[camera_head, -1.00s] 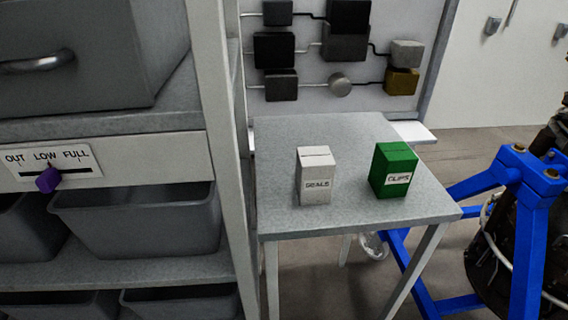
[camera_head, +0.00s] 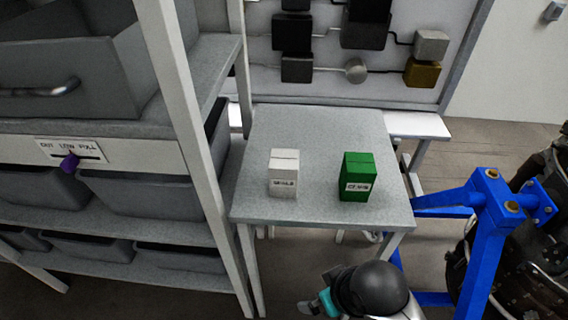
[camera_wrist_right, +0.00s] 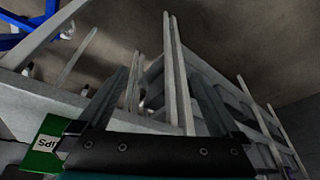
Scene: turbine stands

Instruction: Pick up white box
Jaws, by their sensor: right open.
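The white box (camera_head: 284,173), with a "SEALS" label on its front, stands upright on the left part of a small grey table (camera_head: 325,128) in the head view. It does not show clearly in the right wrist view. My right gripper (camera_wrist_right: 160,98) is open, its two fingers spread apart with nothing between them. In the head view, part of my right arm shows at the bottom, in front of the table and apart from the box. My left gripper is out of view.
A green box (camera_head: 357,177) stands to the right of the white one with a gap between; its corner also shows in the right wrist view (camera_wrist_right: 44,146). A shelf rack (camera_head: 190,150) with grey bins is close on the left. A blue stand (camera_head: 487,240) is at right.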

